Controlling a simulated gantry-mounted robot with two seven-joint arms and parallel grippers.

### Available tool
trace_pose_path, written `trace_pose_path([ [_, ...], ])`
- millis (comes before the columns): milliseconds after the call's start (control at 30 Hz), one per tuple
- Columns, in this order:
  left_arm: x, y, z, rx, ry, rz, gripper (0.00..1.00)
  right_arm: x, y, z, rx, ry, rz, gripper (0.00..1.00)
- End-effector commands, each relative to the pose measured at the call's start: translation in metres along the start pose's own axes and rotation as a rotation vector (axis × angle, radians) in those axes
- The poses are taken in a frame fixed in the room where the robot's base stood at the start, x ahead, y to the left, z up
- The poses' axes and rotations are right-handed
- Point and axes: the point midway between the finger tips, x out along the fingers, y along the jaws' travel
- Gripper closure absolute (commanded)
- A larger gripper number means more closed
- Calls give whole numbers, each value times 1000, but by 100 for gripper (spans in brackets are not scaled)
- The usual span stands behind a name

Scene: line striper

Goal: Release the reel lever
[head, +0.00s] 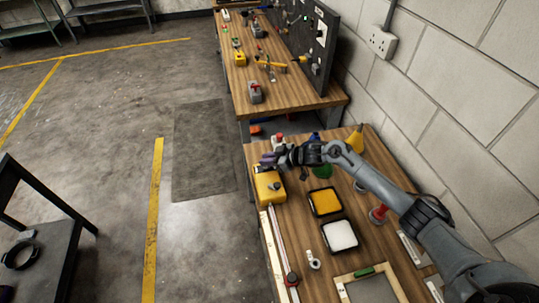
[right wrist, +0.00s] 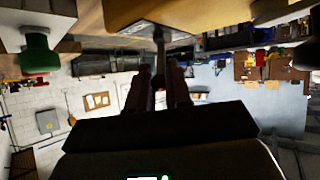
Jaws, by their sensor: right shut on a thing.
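The line striper is a yellow box (head: 268,190) near the left edge of the near bench, with a small dark knob on its top. My right gripper (head: 267,161) is at the box's far end, its arm reaching in from the right. In the right wrist view the yellow body (right wrist: 165,14) fills the top, and a thin grey lever (right wrist: 160,42) runs from it down between the fingers. My right gripper (right wrist: 158,85) is shut on this lever. The lever's far end is hidden by the dark fingers. My left gripper is not in view.
Black trays of yellow (head: 325,202) and white (head: 340,235) material stand right of the box. A long pale rule (head: 276,250) lies along the bench's left edge. Open floor lies left.

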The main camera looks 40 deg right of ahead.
Motion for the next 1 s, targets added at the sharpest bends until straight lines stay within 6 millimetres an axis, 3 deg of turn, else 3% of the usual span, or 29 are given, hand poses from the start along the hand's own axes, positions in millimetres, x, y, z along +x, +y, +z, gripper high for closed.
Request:
trace_pose_path([
  [33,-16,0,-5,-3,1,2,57,-3,-1,-10,-21,-32,9,100],
  [100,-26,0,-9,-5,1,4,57,-2,-2,-11,-51,-83,26,100],
  [400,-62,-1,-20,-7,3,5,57,9,-10,-16,-192,-302,96,100],
  [1000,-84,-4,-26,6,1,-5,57,23,-18,-13,-353,-559,181,100],
])
